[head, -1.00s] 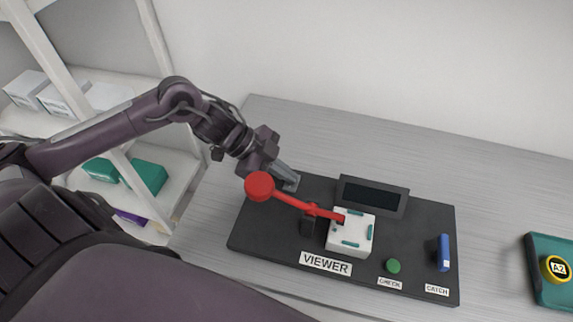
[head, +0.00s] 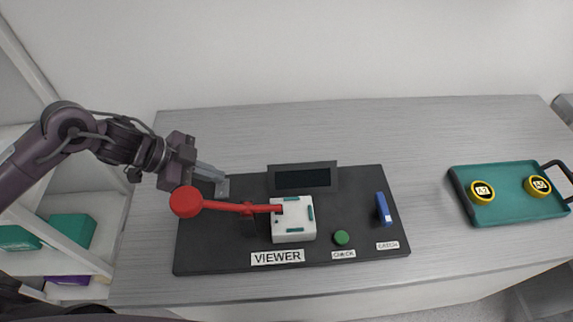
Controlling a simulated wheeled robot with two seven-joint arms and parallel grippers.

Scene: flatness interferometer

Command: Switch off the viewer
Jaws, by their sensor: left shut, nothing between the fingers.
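The viewer is a black base panel (head: 220,255) on the grey bench, with a "VIEWER" label (head: 278,257) at its front. A red lever (head: 225,207) with a round red knob (head: 186,201) points left from a white block (head: 294,232) with teal pads. A dark display (head: 302,179) stands behind the block and looks blank. My left gripper (head: 222,186) is shut and empty, just behind the lever, near the panel's back left corner. I cannot tell whether it touches the lever. My right gripper is not in view.
A green button (head: 341,238) and a blue catch (head: 383,209) sit on the panel's right part. A teal tray (head: 515,208) with two yellow-rimmed round pieces stands at the right. A shelf with boxes is at the left. The bench behind the panel is clear.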

